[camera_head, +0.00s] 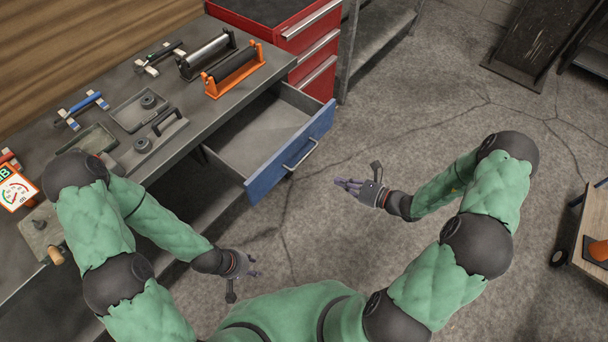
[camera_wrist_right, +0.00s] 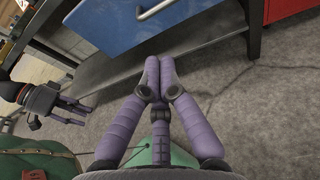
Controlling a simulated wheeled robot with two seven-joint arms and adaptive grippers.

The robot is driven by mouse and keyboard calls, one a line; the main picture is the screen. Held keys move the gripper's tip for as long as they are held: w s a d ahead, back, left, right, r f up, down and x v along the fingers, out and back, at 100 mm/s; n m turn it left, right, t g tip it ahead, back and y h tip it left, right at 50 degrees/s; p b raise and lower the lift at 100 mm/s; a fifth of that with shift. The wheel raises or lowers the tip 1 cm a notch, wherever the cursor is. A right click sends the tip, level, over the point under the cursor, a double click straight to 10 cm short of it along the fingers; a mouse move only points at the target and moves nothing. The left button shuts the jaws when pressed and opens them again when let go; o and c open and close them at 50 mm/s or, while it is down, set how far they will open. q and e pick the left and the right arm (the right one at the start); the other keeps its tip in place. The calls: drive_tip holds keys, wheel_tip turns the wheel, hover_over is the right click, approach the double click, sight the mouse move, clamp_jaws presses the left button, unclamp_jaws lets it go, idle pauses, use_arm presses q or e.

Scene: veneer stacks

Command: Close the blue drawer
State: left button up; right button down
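The blue drawer (camera_head: 268,172) is pulled out of the grey workbench, with its empty inside showing. Its blue front carries a silver bar handle (camera_head: 301,156). In the right wrist view the blue front (camera_wrist_right: 105,22) and part of the handle (camera_wrist_right: 155,9) show at the top. My right gripper (camera_head: 345,184) is over the floor to the right of the drawer front, apart from it. Its purple fingers (camera_wrist_right: 160,72) converge in the wrist view with nothing held; their opening is unclear. My left gripper (camera_head: 257,266) is below the drawer, empty, fingers apart; it also shows in the wrist view (camera_wrist_right: 82,108).
The workbench top (camera_head: 200,122) holds an orange roller stand (camera_head: 233,72), a black roller stand (camera_head: 207,55), trays and clamps. A red cabinet (camera_head: 316,60) stands beyond the drawer. A wooden cart (camera_head: 590,235) is at the right. The floor before the drawer is clear.

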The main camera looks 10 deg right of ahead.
use_arm(q)
drive_tip(key=f+b, duration=0.4)
drive_tip(key=shift+s+a+f, duration=0.1)
drive_tip(key=shift+s+a, duration=0.05)
drive_tip(key=shift+a, duration=0.05)
use_arm(e)
drive_tip(key=w+a+f, duration=0.1)
drive_tip(key=w+a, duration=0.2)
drive_tip(key=w, duration=0.2)
drive_tip(key=w+a+f+m+t, duration=0.1)
drive_tip(key=w+a, duration=0.2)
drive_tip(key=w, duration=0.3)
drive_tip(key=shift+w+a+h, duration=0.2)
drive_tip(key=shift+a+h, duration=0.15)
drive_tip(key=shift+h, duration=0.05)
drive_tip(key=shift+f, duration=0.1)
